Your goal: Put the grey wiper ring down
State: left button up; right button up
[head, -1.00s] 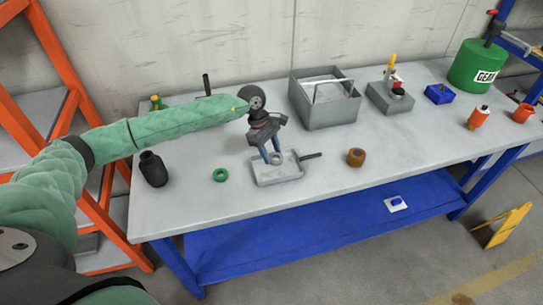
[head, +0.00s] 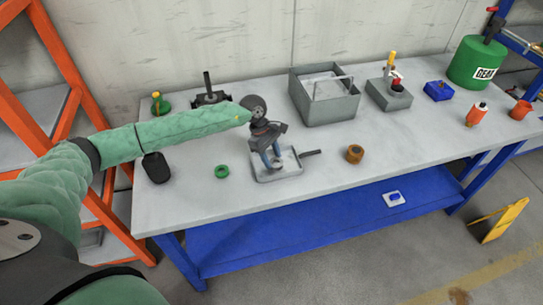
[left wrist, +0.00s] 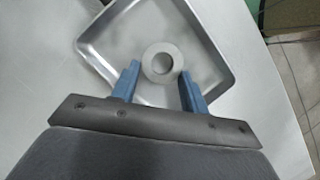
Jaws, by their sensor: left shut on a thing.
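My left gripper (head: 272,162) points down over a shallow grey metal tray (head: 290,172) on the table. In the left wrist view, the grey wiper ring (left wrist: 162,63) sits between the blue fingertips of the left gripper (left wrist: 159,75), which is shut on it. The tray (left wrist: 95,50) lies beneath, with its rim around the ring in that view. I cannot tell whether the ring touches the tray floor. In the head view the ring is small and mostly covered by the fingers. My right gripper is out of view.
A grey box with a handle (head: 325,108) stands behind. A dark device (head: 210,98) is behind my arm. The front right tabletop is clear.

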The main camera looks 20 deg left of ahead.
pick_arm(q)
jog(key=o, duration=1)
jog(key=shift+c, duration=0.2)
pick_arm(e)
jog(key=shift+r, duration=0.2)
pick_arm(q)
jog(key=shift+r, duration=0.1)
jog(key=shift+w+a+r, duration=0.1)
jog(key=shift+a+r, duration=0.05)
jog(key=shift+r, duration=0.15)
jog(key=shift+w+a+r+b, duration=0.1)
jog(key=shift+a+r+b, duration=0.15)
jog(key=shift+r+b, duration=0.35)
jog(key=b+v, duration=0.3)
jog(key=v, duration=0.7)
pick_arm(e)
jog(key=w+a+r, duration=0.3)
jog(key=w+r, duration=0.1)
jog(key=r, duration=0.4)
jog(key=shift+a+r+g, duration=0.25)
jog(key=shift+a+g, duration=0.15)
